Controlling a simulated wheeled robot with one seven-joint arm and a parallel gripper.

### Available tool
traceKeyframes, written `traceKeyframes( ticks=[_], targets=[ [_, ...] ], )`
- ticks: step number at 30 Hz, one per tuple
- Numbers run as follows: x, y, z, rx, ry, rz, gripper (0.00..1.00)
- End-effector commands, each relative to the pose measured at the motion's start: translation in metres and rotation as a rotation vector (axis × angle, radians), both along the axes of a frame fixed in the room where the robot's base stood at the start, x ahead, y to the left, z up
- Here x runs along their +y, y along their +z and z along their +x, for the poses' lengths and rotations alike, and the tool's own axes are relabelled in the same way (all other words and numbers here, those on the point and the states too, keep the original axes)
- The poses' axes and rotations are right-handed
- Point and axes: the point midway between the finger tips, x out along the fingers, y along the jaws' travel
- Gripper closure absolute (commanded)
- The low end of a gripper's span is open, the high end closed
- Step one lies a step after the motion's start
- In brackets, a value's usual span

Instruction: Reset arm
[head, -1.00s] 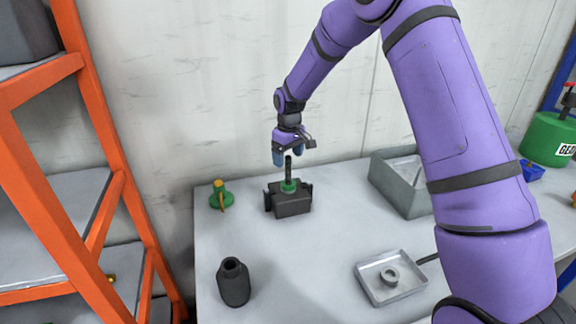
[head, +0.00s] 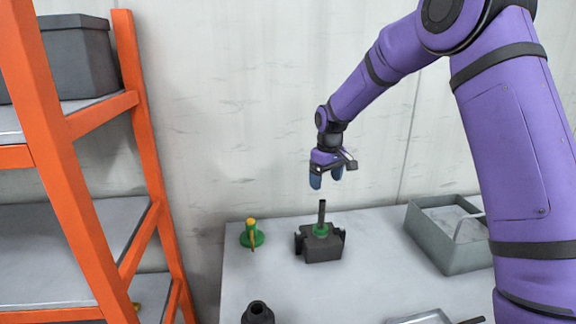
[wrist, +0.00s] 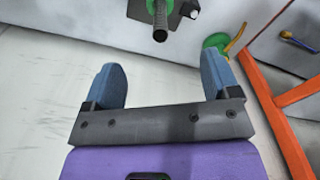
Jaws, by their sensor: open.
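My gripper (head: 327,180) is open and empty in the head view, held in the air above the table's back edge. Its two blue fingers stand apart in the wrist view (wrist: 163,88). Below it in the head view stands a dark block (head: 320,247) with a green collar (head: 321,230) and an upright dark screw (head: 322,212). The screw's top is apart from the fingers. The screw (wrist: 160,18) also shows at the top of the wrist view, beyond the fingertips.
A green and yellow piece (head: 251,236) stands left of the block. A black bottle-shaped part (head: 257,313) is at the front left, a grey bin (head: 440,249) at the right, and a tray (head: 425,318) at the front. An orange shelf frame (head: 155,150) stands left of the table.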

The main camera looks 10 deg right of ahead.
Motion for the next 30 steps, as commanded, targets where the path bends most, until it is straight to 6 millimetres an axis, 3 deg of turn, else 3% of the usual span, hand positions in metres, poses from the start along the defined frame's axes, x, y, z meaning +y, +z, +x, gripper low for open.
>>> traceKeyframes(
  ticks=[6,15,24,30],
  targets=[
    [-0.011,0.065,-0.045,-0.062,-0.059,-0.009,0.18],
    [-0.028,0.138,-0.127,-0.148,-0.161,-0.008,0.18],
    [-0.043,0.184,-0.218,-0.233,-0.266,0.008,0.18],
    [-0.051,0.198,-0.280,-0.289,-0.337,0.031,0.18]
  ],
)
